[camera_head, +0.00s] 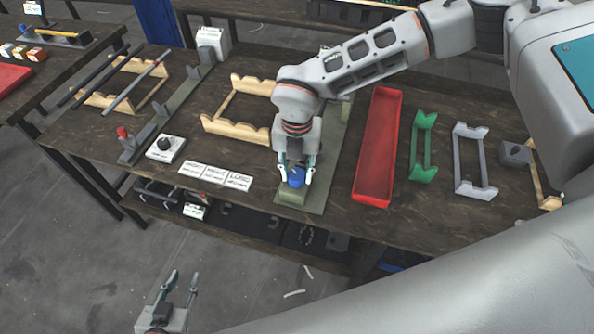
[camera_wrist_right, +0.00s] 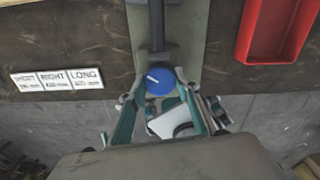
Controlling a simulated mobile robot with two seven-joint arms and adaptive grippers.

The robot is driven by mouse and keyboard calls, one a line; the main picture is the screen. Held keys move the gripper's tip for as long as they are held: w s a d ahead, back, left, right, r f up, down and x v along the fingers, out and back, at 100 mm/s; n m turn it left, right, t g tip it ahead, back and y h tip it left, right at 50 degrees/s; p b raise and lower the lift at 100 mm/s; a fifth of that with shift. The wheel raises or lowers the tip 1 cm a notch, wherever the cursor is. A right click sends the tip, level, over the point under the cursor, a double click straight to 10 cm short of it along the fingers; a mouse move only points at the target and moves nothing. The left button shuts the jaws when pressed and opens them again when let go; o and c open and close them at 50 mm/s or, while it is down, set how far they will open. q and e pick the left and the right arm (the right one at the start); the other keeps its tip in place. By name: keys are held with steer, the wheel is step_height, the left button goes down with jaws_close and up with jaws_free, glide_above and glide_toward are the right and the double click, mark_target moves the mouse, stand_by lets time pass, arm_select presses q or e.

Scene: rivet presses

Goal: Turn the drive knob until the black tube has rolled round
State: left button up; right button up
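The blue drive knob (camera_head: 297,177) sits at the front end of a green press base (camera_head: 318,196). In the right wrist view the knob (camera_wrist_right: 159,81) has a white mark towards its left side. My right gripper (camera_head: 297,174) has one finger on each side of the knob; the fingers look apart from it. In that view a dark bar (camera_wrist_right: 157,22) runs back from the knob; I cannot tell if it is the black tube. My arm hides most of this press in the head view. My left gripper (camera_head: 178,283) is open and empty, low in front of the table.
A red tray (camera_head: 378,150), a green rack (camera_head: 421,147) and a grey rack (camera_head: 457,160) stand right of the press. Wooden racks (camera_head: 207,123), label cards (camera_head: 215,176) and a black-knobbed box (camera_head: 165,148) lie left. Dark tubes (camera_head: 92,76) rest on the far-left rack.

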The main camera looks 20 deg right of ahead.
mark_target(297, 175)
steer(key=shift+c, duration=0.5)
steer(key=shift+o, duration=0.2)
steer(key=shift+f+n+b, duration=0.1)
steer(key=shift+n+b, duration=0.4)
steer(key=shift+n, duration=1.1)
steer(key=o, duration=1.1)
step_height(297, 175, up, 12)
